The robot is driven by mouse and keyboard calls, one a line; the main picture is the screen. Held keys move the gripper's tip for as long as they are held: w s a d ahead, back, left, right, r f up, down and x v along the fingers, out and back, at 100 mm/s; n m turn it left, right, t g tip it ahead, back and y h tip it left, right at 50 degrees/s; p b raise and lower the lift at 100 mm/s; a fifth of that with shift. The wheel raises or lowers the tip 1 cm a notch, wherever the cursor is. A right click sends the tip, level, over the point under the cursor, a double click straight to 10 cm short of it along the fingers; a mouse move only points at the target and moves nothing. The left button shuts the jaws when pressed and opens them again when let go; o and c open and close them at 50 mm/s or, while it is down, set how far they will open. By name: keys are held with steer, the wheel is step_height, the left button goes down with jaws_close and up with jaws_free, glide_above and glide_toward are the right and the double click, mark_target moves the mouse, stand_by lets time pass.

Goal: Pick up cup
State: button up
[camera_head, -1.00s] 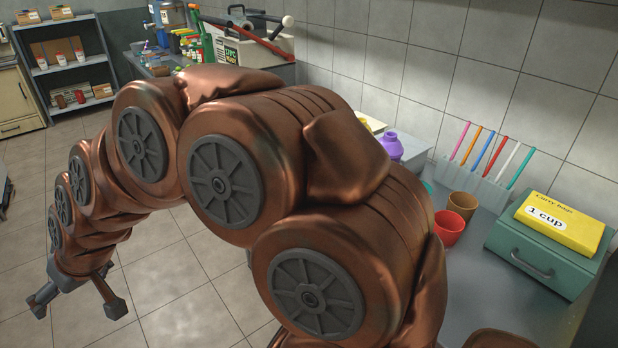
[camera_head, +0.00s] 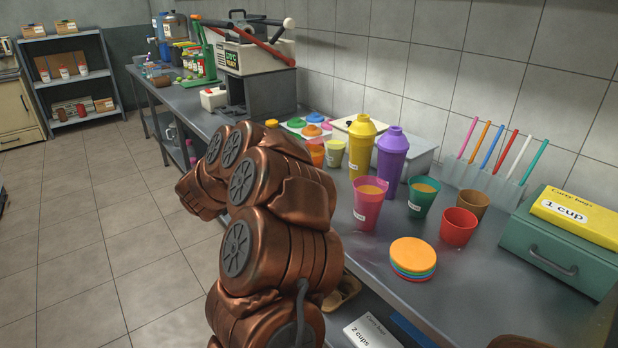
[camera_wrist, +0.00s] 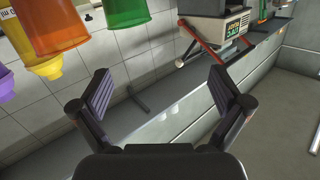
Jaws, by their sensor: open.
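Several cups stand on the grey counter in the head view: a pink cup (camera_head: 369,203) with orange contents, a green cup (camera_head: 423,197), a red cup (camera_head: 458,227), a brown cup (camera_head: 472,204), and small orange (camera_head: 316,154) and pale yellow (camera_head: 336,153) cups farther back. My gripper (camera_wrist: 163,92) is open and empty in the wrist view. My gripper is hidden behind my arm in the head view.
Yellow (camera_head: 361,143) and purple (camera_head: 391,160) lidded shakers stand behind the pink cup. Stacked coloured lids (camera_head: 413,258) lie near the counter's front edge. A green box (camera_head: 552,248) bearing a yellow pack stands right, a press (camera_head: 250,55) at the back. The left floor is clear.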

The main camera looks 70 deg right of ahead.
mark_target(317, 150)
steer(key=s+d+f+m+g+b, duration=0.1)
steer(key=s+d+f+m+g, duration=0.15)
steer(key=s, duration=0.35)
steer(key=s+d+f+m+g, duration=0.1)
steer(key=s+d+g, duration=0.1)
steer(key=s+g, duration=0.25)
steer(key=shift+n+t+h, duration=0.25)
steer(key=shift+t+h, duration=0.05)
steer(key=shift+h, duration=0.1)
steer(key=shift+s+f+x, duration=0.1)
steer(key=shift+s+x, duration=0.1)
steer(key=shift+x, duration=1.2)
steer(key=shift+s+f+x, duration=0.1)
steer(key=shift+s+x, duration=0.05)
steer(key=shift+x, duration=1.25)
steer(key=shift+s+f+x, duration=0.1)
steer(key=shift+s+x, duration=0.1)
steer(key=shift+x, duration=1.15)
steer(key=shift+a, duration=0.15)
steer(key=shift+c, duration=0.2)
steer(key=c, duration=1.3)
